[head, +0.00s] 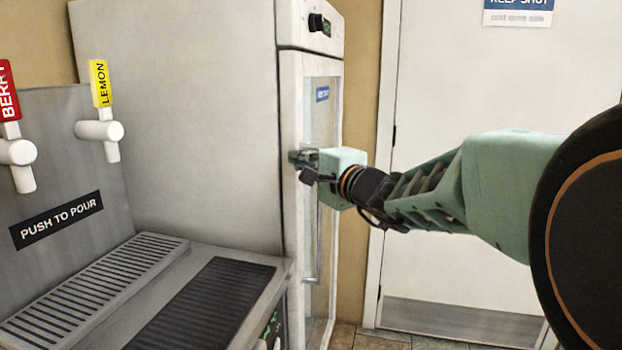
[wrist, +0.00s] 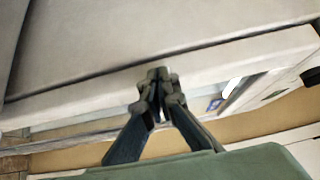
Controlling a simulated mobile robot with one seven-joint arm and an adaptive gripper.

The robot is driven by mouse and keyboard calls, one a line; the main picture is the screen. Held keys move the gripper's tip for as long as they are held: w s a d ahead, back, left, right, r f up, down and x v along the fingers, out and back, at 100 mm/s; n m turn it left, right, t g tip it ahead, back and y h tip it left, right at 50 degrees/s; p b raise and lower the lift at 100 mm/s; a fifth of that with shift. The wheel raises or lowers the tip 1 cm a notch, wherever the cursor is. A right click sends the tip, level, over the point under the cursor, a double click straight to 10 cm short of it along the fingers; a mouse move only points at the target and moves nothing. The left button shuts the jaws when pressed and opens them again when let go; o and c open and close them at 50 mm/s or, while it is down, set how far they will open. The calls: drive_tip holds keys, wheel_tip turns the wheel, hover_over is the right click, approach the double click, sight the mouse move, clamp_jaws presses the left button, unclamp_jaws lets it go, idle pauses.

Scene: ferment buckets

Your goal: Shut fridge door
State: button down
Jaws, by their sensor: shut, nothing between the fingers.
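The fridge is a tall pale-grey cabinet (head: 190,120) at the centre left of the head view. Its door (head: 291,215) has a pale frame, a glass pane and a long upright handle (head: 311,252). The door lies along the cabinet front with only a thin seam visible; I cannot tell whether it is fully shut. My gripper (head: 299,158) is at the door frame at mid height, with its fingers together and empty. In the wrist view my gripper (wrist: 158,76) overlaps the pale door edge (wrist: 85,96); it looks touching or very close.
A drinks dispenser with a red BERRY tap (head: 10,95) and a yellow LEMON tap (head: 101,85) stands at the left. Its drip tray (head: 95,290) reaches the fridge side. A white room door (head: 470,90) stands behind my arm. Some tiled floor (head: 365,341) shows below.

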drive_tip(key=shift+s+a+r+b, duration=0.1)
drive_tip(key=shift+a+r+b, duration=0.2)
drive_tip(key=shift+a, duration=0.25)
drive_tip(key=shift+s+a+r+b, duration=0.1)
drive_tip(key=shift+a+r+b, duration=0.15)
drive_tip(key=shift+a, duration=0.25)
drive_tip(key=shift+r, duration=0.1)
approach(284, 106)
drive_tip(key=x, duration=0.3)
drive_tip(key=f+x, duration=0.1)
drive_tip(key=x, duration=0.1)
drive_tip(key=shift+w+a, duration=0.1)
drive_tip(key=shift+a, duration=0.3)
drive_tip(key=shift+w+a+r, duration=0.1)
drive_tip(key=shift+w+a, duration=0.05)
drive_tip(key=shift+w, duration=0.1)
drive_tip(key=shift+d+r, duration=0.3)
drive_tip(key=shift+d, duration=0.15)
drive_tip(key=shift+s+r, duration=0.1)
drive_tip(key=shift+r, duration=0.05)
